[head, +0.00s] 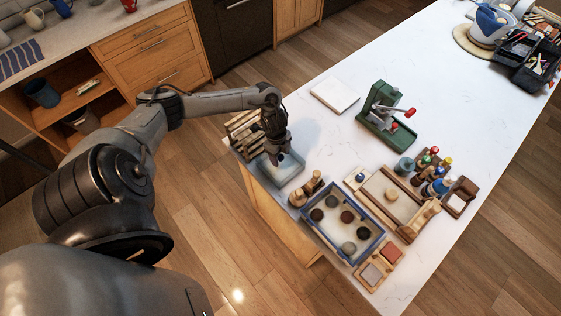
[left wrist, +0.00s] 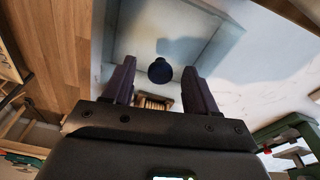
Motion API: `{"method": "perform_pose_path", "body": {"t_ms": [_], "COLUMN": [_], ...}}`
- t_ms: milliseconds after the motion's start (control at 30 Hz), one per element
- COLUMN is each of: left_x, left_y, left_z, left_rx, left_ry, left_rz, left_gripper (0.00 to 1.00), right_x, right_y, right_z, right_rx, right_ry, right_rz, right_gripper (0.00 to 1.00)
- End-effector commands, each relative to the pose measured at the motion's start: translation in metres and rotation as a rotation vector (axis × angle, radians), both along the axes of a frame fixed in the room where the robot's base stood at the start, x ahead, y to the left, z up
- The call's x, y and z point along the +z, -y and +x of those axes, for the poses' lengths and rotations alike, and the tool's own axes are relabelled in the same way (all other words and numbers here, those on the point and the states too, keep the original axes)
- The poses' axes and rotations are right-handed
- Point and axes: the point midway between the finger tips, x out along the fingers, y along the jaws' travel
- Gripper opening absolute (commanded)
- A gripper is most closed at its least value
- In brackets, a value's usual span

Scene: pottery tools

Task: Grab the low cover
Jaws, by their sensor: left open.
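The low cover (head: 287,176) is a pale, see-through, box-like lid at the near left corner of the white counter. In the left wrist view the low cover (left wrist: 205,30) fills the upper middle, with a round dark knob (left wrist: 160,71) on it. My left gripper (head: 277,158) points down over the cover and hides part of it in the head view. Its two fingers are apart, and the knob shows between them in the left wrist view. I cannot tell how far the fingertips are above the knob. My right gripper is in neither view.
A slatted wooden rack (head: 241,130) stands close behind the cover. Wooden tools (head: 307,190) and a blue-rimmed tray (head: 323,238) lie to its right. A green press (head: 383,115) and a white slab (head: 335,95) are farther back. Bare counter lies between the cover and press.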

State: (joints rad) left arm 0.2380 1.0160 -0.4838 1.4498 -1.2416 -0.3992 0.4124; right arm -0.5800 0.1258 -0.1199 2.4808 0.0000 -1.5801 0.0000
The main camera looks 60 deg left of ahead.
Motion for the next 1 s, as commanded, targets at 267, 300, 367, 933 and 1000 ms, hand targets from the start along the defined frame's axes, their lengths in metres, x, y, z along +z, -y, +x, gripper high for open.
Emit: {"method": "perform_pose_path", "body": {"t_ms": [267, 300, 367, 933, 1000], "left_x": [0.000, 0.000, 0.000, 0.004, 0.010], "left_y": [0.000, 0.000, 0.000, 0.000, 0.000], "left_z": [0.000, 0.000, 0.000, 0.000, 0.001], "left_rx": [0.000, 0.000, 0.000, -0.001, -0.003], "left_ry": [0.000, 0.000, 0.000, 0.001, 0.003], "left_rz": [0.000, 0.000, 0.000, 0.000, 0.000], "left_gripper": [0.36, 0.30, 0.21, 0.00, 0.00], "right_x": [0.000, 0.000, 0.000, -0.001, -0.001], "right_y": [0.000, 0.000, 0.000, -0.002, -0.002], "right_z": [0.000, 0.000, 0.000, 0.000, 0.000], "right_rx": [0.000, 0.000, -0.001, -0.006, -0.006], "right_ry": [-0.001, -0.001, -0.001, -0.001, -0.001], "right_rz": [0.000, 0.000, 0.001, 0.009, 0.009], "right_gripper": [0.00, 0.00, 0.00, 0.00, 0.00]}}
